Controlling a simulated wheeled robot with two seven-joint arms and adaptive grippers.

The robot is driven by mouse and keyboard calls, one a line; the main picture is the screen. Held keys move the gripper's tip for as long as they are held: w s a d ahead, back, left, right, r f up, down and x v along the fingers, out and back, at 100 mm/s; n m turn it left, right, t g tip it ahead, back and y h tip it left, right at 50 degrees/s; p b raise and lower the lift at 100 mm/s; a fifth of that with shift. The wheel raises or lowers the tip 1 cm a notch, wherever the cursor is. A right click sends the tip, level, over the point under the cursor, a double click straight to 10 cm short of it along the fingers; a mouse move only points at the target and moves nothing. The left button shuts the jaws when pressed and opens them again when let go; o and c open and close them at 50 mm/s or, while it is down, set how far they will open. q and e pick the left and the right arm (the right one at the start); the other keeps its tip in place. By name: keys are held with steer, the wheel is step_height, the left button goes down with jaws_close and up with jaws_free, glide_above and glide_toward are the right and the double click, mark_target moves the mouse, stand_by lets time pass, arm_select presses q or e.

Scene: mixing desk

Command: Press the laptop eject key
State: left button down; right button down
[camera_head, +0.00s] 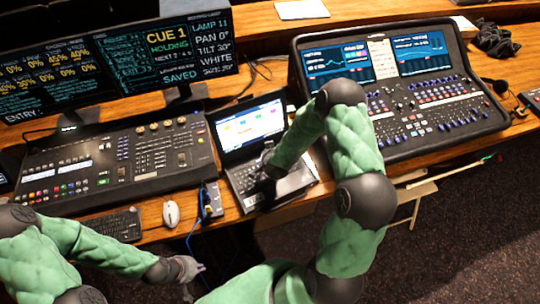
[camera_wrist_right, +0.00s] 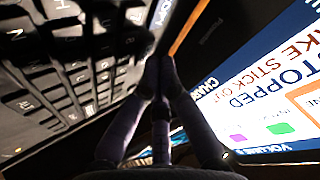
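The open laptop (camera_head: 249,126) stands in the middle of the desk, its screen lit. My right arm reaches across it, and the right gripper (camera_head: 270,165) is a dark shape over the keyboard, partly hidden by the arm. In the right wrist view the fingers (camera_wrist_right: 163,68) come together with nothing between them, between the laptop keys (camera_wrist_right: 65,70) and the laptop screen (camera_wrist_right: 262,75), which reads "STOPPED" and a line about the stick. I cannot make out the eject key or whether the fingertips touch anything. My left gripper (camera_head: 187,269) hangs empty in front of the desk; its finger opening is unclear.
A lighting console (camera_head: 120,160) with two monitors is left of the laptop; a large mixing console (camera_head: 410,110) is right, close to my right arm. A white mouse (camera_head: 171,213), a small keyboard (camera_head: 118,224) and a blue cable (camera_head: 190,238) lie near the front edge.

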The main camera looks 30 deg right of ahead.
steer(key=shift+r, duration=0.45)
steer(key=shift+r+p, duration=2.1)
steer(key=shift+r, duration=0.45)
steer(key=shift+f, duration=0.1)
